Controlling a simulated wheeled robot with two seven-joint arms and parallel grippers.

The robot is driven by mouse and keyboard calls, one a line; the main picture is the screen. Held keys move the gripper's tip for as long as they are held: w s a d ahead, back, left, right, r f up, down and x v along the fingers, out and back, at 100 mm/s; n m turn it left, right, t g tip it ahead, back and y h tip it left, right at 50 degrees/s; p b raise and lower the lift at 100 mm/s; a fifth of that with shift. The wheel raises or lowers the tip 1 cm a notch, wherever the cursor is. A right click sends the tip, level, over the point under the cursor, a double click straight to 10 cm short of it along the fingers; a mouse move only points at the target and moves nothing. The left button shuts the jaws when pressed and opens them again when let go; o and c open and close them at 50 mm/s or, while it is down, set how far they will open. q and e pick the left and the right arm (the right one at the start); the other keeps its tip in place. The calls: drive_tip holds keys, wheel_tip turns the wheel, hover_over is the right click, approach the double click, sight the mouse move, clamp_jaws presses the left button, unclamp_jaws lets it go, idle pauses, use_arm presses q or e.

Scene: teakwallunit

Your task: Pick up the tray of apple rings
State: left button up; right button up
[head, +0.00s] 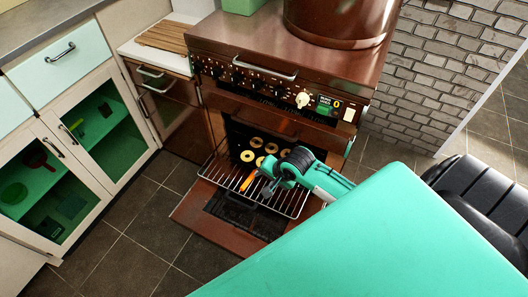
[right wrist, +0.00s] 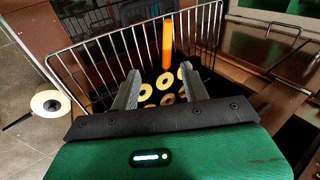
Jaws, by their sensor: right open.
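The dark tray (head: 237,143) of pale apple rings (head: 256,142) sits at the oven opening, at the inner end of the pulled-out wire rack (head: 292,206). In the right wrist view several rings (right wrist: 164,80) show on the dark tray (right wrist: 151,76), beyond and between my fingers. An orange bar (head: 248,180) lies near the tray; I cannot tell whether it is the tray's handle. It also shows upright in the right wrist view (right wrist: 168,45). My right gripper (head: 267,183) is open and empty above the rack, beside the orange bar. My left gripper is out of view.
The brown oven door (head: 188,213) hangs open below the rack. The stove top (head: 240,38) with its knobs and a large brown pot (head: 335,18) is above. Cabinets (head: 60,165) stand at left, a brick wall (head: 440,60) at right. Tiled floor (head: 130,250) is clear at left.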

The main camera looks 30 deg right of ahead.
drive_tip(key=w+d+m, duration=0.2)
drive_tip(key=b, duration=0.2)
hover_over(252, 178)
drive_tip(key=s+d, duration=0.1)
drive_tip(key=s, duration=0.1)
wheel_tip(252, 178, down, 7)
drive_tip(key=shift+s+r, duration=0.15)
drive_tip(key=x, duration=0.2)
drive_tip(key=b+x, duration=0.1)
drive_tip(key=x, duration=0.1)
drive_tip(key=shift+f+b, duration=0.3)
drive_tip(key=shift+f, duration=0.1)
drive_tip(key=shift+a+f, duration=0.15)
drive_tip(key=shift+f, duration=0.25)
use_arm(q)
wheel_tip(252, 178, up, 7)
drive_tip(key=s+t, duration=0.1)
use_arm(e)
clamp_jaws()
